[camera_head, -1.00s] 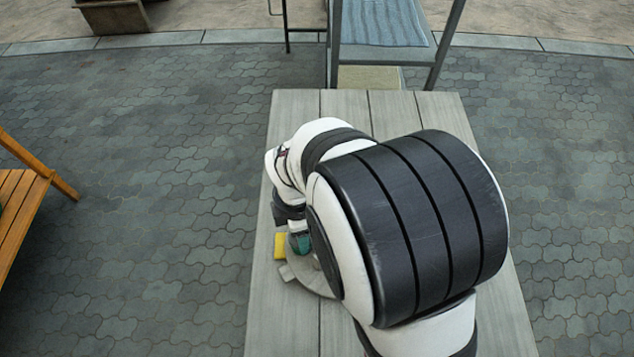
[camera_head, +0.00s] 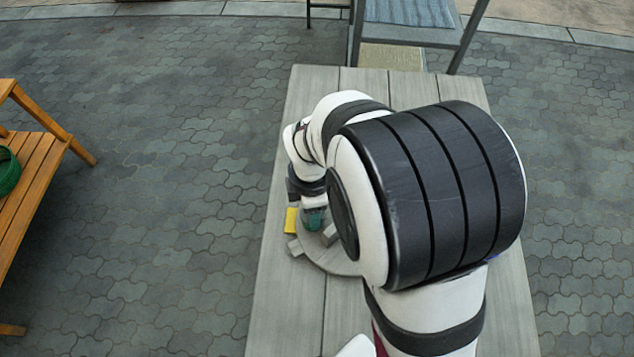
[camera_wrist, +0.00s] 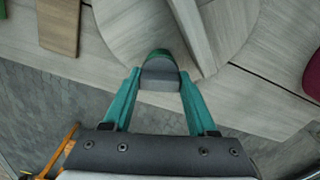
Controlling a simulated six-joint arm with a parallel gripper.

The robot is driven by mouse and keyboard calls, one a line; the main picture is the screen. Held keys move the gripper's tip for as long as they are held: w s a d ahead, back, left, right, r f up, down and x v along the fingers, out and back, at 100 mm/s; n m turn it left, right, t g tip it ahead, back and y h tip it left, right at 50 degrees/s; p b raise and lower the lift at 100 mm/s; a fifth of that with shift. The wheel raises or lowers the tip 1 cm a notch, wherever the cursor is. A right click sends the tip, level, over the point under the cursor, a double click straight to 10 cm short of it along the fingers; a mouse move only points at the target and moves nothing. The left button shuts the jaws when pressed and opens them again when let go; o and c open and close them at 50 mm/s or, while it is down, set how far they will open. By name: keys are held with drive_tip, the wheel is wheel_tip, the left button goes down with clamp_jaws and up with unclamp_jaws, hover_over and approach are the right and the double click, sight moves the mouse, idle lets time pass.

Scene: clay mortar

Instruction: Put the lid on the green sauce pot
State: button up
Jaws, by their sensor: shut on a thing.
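My gripper (camera_wrist: 158,78) has green fingers. It is shut on a small grey piece (camera_wrist: 160,80) with a rounded green far edge, beside the rim of a round grey disc (camera_wrist: 125,25). I cannot tell whether this piece is the lid or part of it. In the head view, my gripper (camera_head: 313,217) is low over the left side of the table, and my arm hides part of the disc (camera_head: 325,262). A green round vessel (camera_head: 8,170), perhaps the sauce pot, stands on the wooden bench at the left edge, partly cut off.
A grey bar (camera_wrist: 195,35) lies across the disc. A yellow block (camera_head: 291,220) sits left of my gripper. A brown wooden block (camera_wrist: 60,25) and a crimson thing (camera_wrist: 312,75) show in the wrist view. The slatted bench (camera_head: 30,190) stands apart from the table (camera_head: 290,320) across paving.

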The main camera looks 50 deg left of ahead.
drive_tip(key=shift+f, duration=0.15)
drive_tip(key=o, duration=1.4)
drive_tip(key=shift+c, duration=0.2)
drive_tip(key=shift+o, duration=0.2)
drive_tip(key=shift+o, duration=0.4)
drive_tip(key=shift+r, duration=3.55)
wheel_tip(320, 180, up, 5)
drive_tip(key=shift+c, duration=0.3)
